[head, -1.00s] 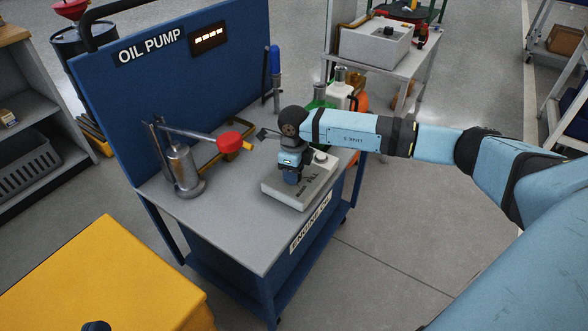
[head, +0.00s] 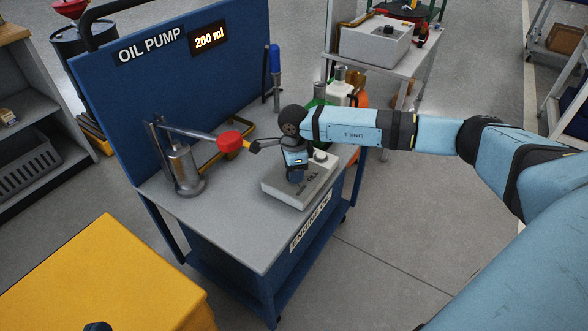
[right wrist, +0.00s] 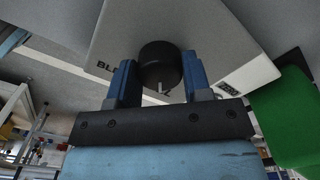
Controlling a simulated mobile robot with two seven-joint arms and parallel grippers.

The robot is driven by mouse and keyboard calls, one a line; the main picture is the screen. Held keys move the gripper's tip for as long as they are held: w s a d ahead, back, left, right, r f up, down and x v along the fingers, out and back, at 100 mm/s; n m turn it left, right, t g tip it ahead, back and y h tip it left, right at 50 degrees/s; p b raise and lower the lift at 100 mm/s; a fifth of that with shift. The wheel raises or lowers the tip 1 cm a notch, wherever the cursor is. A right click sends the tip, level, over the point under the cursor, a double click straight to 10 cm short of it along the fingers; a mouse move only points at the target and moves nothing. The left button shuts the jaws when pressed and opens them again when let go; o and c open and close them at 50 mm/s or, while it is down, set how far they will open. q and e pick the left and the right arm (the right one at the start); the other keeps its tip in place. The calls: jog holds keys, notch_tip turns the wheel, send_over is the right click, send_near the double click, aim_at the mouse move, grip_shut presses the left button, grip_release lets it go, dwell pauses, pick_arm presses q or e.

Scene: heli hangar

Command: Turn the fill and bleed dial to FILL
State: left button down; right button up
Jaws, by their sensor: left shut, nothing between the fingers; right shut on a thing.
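The fill and bleed dial is a black round knob (right wrist: 160,62) on a grey box (head: 322,187) on the oil pump cart. In the right wrist view my right gripper (right wrist: 158,75) has its two blue fingers shut on the knob, one at each side. A white pointer mark on the knob faces the gripper, beside the partly hidden FILL lettering. The start of BLEED shows to the left. In the head view my right gripper (head: 297,174) comes down onto the box and hides the knob. The display (head: 209,38) reads 200 ml.
A metal pump (head: 182,168) with a red-ended lever (head: 230,141) stands left of the box on the cart top (head: 235,215). Bottles (head: 340,88) stand behind my right arm. A yellow cabinet (head: 110,275) is at front left. The front of the cart top is clear.

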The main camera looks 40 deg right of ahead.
pick_arm(q)
jog(key=shift+w+r, duration=0.1)
pick_arm(e)
jog(key=o, duration=0.9)
pick_arm(q)
jog(key=shift+s, duration=0.2)
pick_arm(e)
jog(key=shift+o, duration=0.2)
pick_arm(q)
jog(key=shift+f, duration=0.2)
pick_arm(e)
notch_tip(320, 180, up, 5)
jog(key=shift+f+p, duration=0.1)
jog(key=shift+p, duration=0.6)
pick_arm(q)
notch_tip(320, 180, down, 6)
jog(key=s+a+g+y+p, duration=0.1)
jog(key=a+g+y, duration=0.1)
jog(key=shift+a+g+p, duration=0.25)
jog(key=shift+g+p, duration=0.15)
pick_arm(e)
notch_tip(320, 180, up, 9)
pick_arm(q)
jog(key=shift+w+r, duration=0.1)
jog(key=shift+r, duration=0.1)
